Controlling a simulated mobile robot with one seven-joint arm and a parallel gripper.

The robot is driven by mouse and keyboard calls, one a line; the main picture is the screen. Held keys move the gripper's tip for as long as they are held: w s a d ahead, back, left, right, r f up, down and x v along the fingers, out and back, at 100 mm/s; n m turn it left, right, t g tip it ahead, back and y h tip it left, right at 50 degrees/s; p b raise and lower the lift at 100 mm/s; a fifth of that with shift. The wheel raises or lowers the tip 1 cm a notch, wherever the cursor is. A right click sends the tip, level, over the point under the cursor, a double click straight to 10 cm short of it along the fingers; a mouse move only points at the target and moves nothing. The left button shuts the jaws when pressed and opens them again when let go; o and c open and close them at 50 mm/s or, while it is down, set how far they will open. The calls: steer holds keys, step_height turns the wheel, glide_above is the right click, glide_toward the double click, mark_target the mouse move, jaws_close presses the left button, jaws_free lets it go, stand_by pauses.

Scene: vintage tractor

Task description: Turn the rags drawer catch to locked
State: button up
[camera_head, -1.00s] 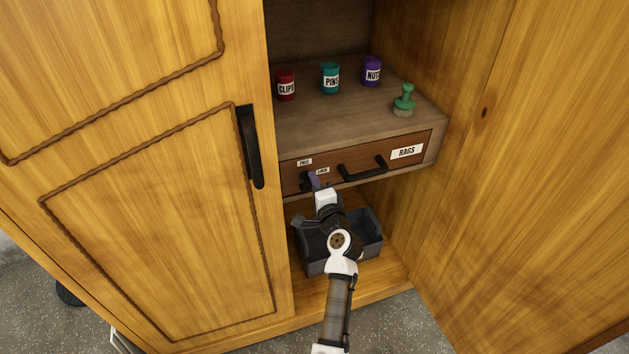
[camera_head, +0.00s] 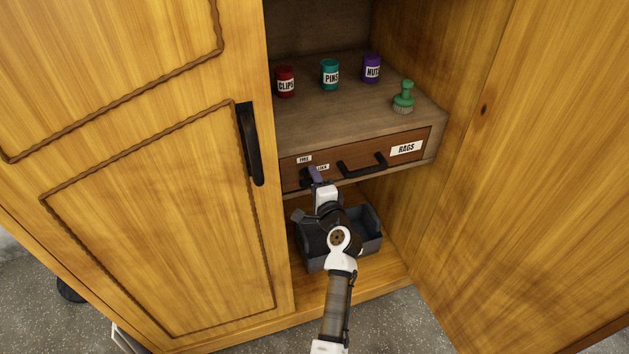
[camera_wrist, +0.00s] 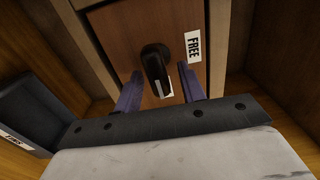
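The rags drawer (camera_head: 335,165) is a brown front with a RAGS label (camera_head: 406,148) and a black handle (camera_head: 362,165). Its catch (camera_head: 304,178) is a dark knob at the drawer's left end, partly hidden by my gripper. In the wrist view the catch (camera_wrist: 155,64) is a black knob with a pale-marked lever. A FREE label (camera_head: 304,159) and a partly covered LOCK label (camera_head: 322,167) sit above it. My gripper (camera_head: 313,175) is at the catch. In the wrist view its purple fingers (camera_wrist: 160,88) stand apart either side of the catch lever, with visible gaps.
On the shelf above stand a red CLIPS can (camera_head: 286,82), a teal PINS can (camera_head: 330,74), a purple NUTS can (camera_head: 372,69) and a green brush (camera_head: 404,97). A dark grey bin (camera_head: 370,240) sits below the drawer. Cabinet doors flank the opening.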

steer(key=b+v, duration=0.3)
steer(key=v, duration=1)
steer(key=shift+s+b, duration=0.35)
steer(key=shift+b, duration=0.05)
steer(key=shift+d, duration=0.15)
